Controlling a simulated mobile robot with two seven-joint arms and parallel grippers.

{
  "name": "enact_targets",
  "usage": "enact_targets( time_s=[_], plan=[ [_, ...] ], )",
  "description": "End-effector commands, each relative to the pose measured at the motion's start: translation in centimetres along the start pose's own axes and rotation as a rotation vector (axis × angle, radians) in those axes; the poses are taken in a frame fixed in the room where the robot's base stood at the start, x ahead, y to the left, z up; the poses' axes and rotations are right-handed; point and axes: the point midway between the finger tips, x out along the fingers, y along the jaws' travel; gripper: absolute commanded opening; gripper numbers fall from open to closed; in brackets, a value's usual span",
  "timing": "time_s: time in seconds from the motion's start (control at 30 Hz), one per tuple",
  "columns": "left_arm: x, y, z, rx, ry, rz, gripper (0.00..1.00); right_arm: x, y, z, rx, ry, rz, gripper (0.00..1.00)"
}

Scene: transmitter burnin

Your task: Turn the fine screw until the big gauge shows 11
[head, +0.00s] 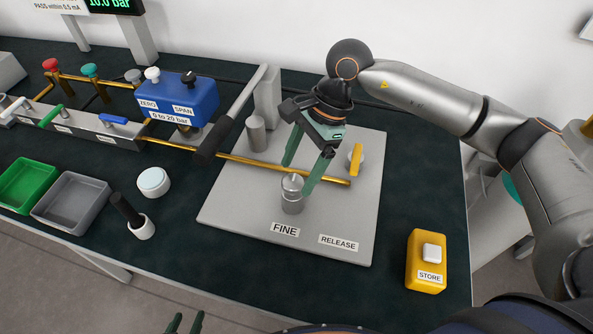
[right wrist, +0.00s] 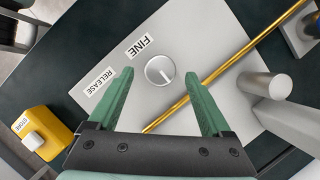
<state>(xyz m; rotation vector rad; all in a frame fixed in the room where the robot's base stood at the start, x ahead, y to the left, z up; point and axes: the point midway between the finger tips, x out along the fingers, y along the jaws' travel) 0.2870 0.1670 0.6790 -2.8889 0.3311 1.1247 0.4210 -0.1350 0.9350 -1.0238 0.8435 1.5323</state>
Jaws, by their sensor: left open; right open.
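The fine screw (head: 292,196) is a short grey metal knob with a pale pointer line on top, upright on the grey plate behind the FINE label. It also shows in the right wrist view (right wrist: 159,71), between the fingertip ends. My right gripper (head: 299,176) is open and empty, pointing down just above and around the knob's top; I cannot tell whether it touches. A digital display (head: 110,4) at the top left, cut off by the picture edge, reads about 10.0 bar in green. My left gripper (head: 185,323) shows only its open green fingertips at the bottom edge.
A long lever with a black grip (head: 212,140) and a brass pipe (head: 265,167) lie behind the screw. A yellow valve handle (head: 356,160) stands to its right. A yellow STORE button box (head: 426,265) stands right of the plate (head: 235,205). Bins and a blue transmitter (head: 178,100) are left.

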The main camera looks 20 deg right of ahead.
Motion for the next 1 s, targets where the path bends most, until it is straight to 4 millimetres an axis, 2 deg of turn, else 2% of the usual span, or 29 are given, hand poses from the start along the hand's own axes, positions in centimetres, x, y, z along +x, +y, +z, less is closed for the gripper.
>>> enact_targets(
  time_s=[0.2,0.47,1.0],
  plan=[
    [-0.1,-0.1,0.0,0.000,0.000,-0.002,0.50,1.7,0.0,0.0,0.001,0.000,0.001,0.83],
    [-0.1,-0.1,0.0,0.000,-0.002,-0.003,0.50,1.8,0.0,0.0,0.001,0.000,0.000,0.83],
    [-0.1,-0.1,0.1,0.000,-0.005,-0.003,0.50,1.7,0.0,0.0,0.001,0.000,0.000,0.24]
  ],
)
